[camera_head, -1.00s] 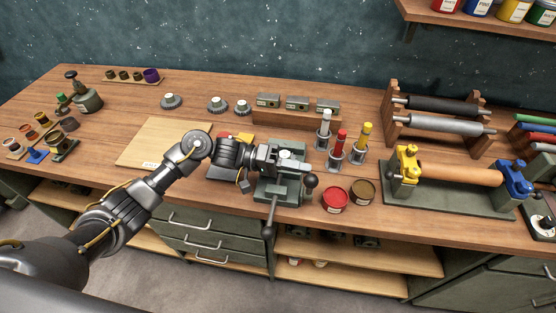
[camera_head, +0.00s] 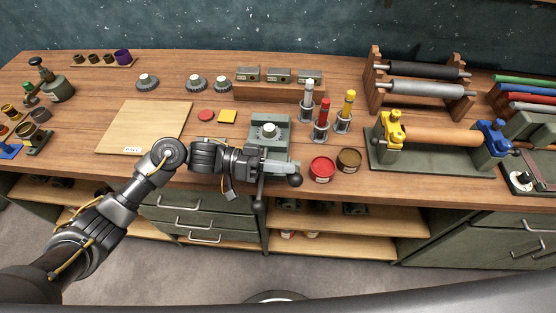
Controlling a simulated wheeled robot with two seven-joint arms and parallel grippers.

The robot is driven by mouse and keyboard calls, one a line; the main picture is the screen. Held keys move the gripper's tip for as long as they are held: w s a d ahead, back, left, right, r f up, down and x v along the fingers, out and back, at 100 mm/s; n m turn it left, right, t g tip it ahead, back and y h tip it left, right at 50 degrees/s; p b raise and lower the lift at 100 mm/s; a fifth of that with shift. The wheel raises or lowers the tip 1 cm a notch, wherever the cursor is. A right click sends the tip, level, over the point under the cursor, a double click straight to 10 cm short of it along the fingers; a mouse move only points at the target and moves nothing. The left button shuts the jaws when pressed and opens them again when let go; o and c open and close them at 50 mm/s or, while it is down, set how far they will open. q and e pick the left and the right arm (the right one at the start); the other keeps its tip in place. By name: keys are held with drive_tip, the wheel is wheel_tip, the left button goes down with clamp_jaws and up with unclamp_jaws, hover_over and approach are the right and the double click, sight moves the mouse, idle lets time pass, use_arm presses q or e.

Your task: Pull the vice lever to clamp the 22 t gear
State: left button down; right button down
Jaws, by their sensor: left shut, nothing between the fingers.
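The green-grey vice (camera_head: 283,124) stands at the bench's front edge. A pale round piece, which looks like the gear (camera_head: 268,130), sits on top between its jaws; I cannot read a tooth count. The vice lever (camera_head: 260,188) hangs down at the front and ends in a dark ball. Another dark ball (camera_head: 296,181) shows to its right. My left gripper (camera_head: 289,168) is shut and empty across the vice's front, hiding the lever's upper part. I cannot tell whether it touches the vice. My right gripper is not in view.
A red tin (camera_head: 322,169) and a brown tin (camera_head: 349,160) stand close right of the vice, with several tubes in holders behind. More gears (camera_head: 193,84) lie further back. A pale board (camera_head: 150,126) lies left. A roller stand (camera_head: 440,158) is at the right.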

use_arm(q)
drive_tip(key=shift+s+a+f, duration=0.1)
drive_tip(key=shift+s+f, duration=0.05)
drive_tip(key=shift+f, duration=0.05)
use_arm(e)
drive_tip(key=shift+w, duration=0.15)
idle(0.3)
use_arm(q)
drive_tip(key=w+a+p, duration=0.1)
drive_tip(key=w+a, duration=0.1)
drive_tip(key=a, duration=0.7)
drive_tip(key=shift+a+r, duration=0.35)
drive_tip(key=shift+a, duration=0.05)
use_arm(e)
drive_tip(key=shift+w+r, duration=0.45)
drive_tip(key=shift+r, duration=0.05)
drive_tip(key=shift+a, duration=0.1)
use_arm(q)
drive_tip(key=shift+s, duration=0.1)
